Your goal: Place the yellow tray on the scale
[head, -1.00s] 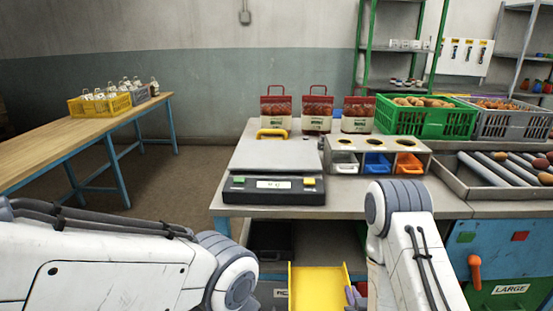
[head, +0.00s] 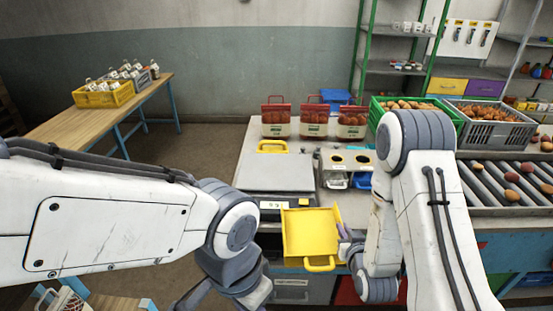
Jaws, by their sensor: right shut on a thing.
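The yellow tray (head: 308,232) is shallow, with raised side walls and a loop handle at its near end. It is in front of the scale and overlaps its front edge in the picture. My right gripper (head: 345,246) is shut on the tray's right side. The scale (head: 275,174) is on the grey bench, with a flat, bare grey plate. The tray hides part of the scale's front panel. My left arm comes in at the lower left; its dark gripper end (head: 192,294) is partly cut off, and its jaws cannot be made out.
A yellow loop (head: 272,147) is at the scale's back edge. Red-topped sacks (head: 313,120) stand behind. A holder with coloured bins (head: 346,168) is right of the scale, partly behind my right arm. A roller conveyor (head: 505,184) is at the right.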

